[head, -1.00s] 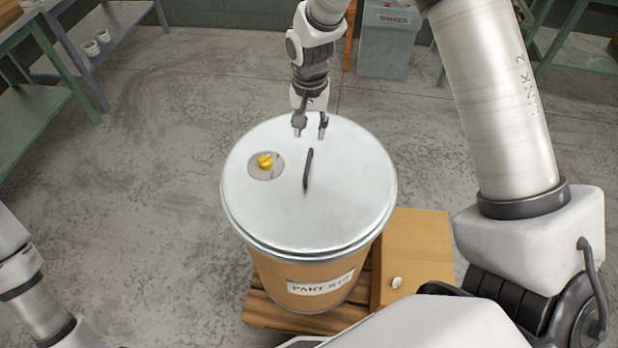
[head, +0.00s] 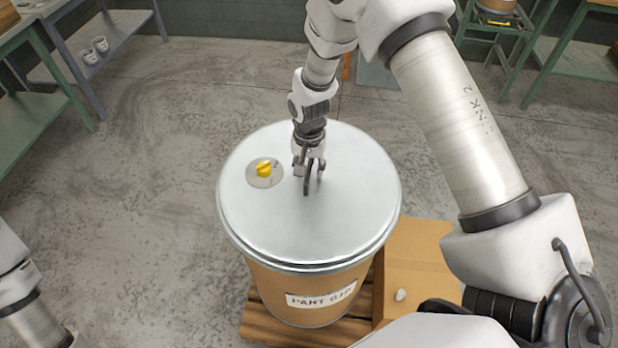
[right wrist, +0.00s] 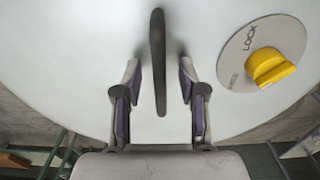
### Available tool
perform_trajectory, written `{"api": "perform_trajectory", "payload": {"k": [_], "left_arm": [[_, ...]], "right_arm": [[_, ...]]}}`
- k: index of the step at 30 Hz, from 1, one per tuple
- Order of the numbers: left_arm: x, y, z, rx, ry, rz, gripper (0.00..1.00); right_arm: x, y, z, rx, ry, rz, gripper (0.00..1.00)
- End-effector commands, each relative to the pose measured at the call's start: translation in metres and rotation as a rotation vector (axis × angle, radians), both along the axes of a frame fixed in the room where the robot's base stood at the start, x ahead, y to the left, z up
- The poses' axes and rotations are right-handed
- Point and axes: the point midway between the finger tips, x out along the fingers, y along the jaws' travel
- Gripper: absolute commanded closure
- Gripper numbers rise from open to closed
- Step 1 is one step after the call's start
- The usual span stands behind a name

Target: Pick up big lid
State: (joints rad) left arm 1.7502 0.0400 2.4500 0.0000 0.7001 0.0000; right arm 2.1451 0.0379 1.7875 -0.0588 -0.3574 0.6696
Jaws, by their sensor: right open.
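The big lid (head: 310,225) is a round, pale metal disc on top of a brown drum (head: 280,283). A dark bar handle (head: 306,181) stands on the lid near its middle. In the right wrist view the handle (right wrist: 158,60) runs between the two fingers of my right gripper (right wrist: 160,92), with a gap on each side. The right gripper (head: 309,172) is open at the handle, above the lid. A yellow lock knob (head: 264,170) on a grey plate sits left of the handle; it also shows in the right wrist view (right wrist: 270,67). My left gripper is out of the picture.
The drum stands on a wooden pallet (head: 262,325). A cardboard box (head: 415,262) is beside it on the right. A shelf with cups (head: 95,50) is at the upper left, and green tables stand at the back. The floor left of the drum is clear.

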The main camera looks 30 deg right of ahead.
Motion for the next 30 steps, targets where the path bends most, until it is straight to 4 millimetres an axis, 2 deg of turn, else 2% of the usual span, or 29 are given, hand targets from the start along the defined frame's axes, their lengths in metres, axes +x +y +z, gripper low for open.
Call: {"api": "perform_trajectory", "payload": {"k": [2,3,5,6,20,30], "left_arm": [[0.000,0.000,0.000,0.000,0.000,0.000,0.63],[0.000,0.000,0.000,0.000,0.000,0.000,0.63],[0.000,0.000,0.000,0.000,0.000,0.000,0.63],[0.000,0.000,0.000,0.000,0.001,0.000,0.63],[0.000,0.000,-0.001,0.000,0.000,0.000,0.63],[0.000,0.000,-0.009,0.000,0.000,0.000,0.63]], "right_arm": [[0.000,0.000,0.000,0.000,0.000,0.000,0.62],[0.000,0.000,0.000,0.000,0.000,0.000,0.77],[0.000,0.000,0.000,0.000,0.000,0.000,0.98],[0.000,0.000,0.000,0.000,0.000,0.000,1.00],[0.001,0.000,0.003,0.000,-0.002,0.000,1.00],[0.001,0.000,0.031,0.000,-0.004,0.000,1.00]]}}
